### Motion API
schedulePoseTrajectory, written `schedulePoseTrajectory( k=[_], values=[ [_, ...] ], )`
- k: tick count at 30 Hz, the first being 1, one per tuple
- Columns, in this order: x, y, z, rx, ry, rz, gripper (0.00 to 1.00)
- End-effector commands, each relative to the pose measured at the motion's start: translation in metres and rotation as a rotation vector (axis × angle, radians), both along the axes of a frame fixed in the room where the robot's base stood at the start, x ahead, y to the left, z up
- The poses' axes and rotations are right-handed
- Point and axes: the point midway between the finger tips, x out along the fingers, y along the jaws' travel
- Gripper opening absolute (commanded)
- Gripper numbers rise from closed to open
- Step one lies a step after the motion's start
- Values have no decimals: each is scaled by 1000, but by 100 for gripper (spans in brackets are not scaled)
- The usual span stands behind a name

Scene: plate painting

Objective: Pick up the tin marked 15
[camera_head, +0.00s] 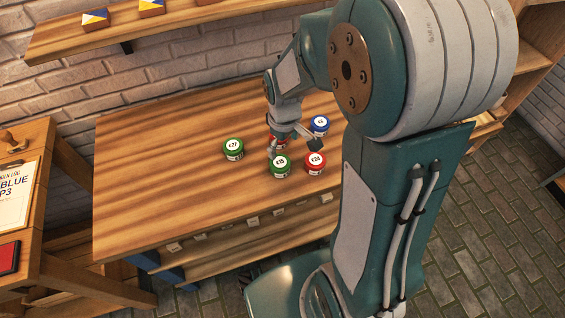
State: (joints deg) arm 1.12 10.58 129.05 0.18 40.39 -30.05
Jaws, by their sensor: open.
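A green tin (280,168) with a white round lid label stands upright on the wooden table (160,190); its number is small and looks like 15. My gripper (292,148) is open just behind and above this tin, pointing down. One finger is close to the tin's back edge; I cannot tell if they touch. A red tin (278,143) is partly hidden behind my gripper, and its number cannot be read.
A red tin marked 24 (315,164) stands close to the right of the green tin. Another green tin marked 27 (233,149) is to the left. A blue tin (319,125) stands behind my gripper. The table's left side is clear. A wall shelf (180,30) runs behind.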

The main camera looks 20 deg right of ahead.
Motion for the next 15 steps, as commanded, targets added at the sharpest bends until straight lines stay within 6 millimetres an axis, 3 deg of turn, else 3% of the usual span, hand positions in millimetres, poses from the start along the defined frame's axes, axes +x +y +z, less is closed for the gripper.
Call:
schedulePoseTrajectory(
  k=[3, 10, 15],
  values=[
    [0, 2, -19, -2, 4, 1, 100],
    [0, 3, -38, -2, 4, 1, 100],
    [2, 6, -65, -2, 4, 0, 100]
  ],
)
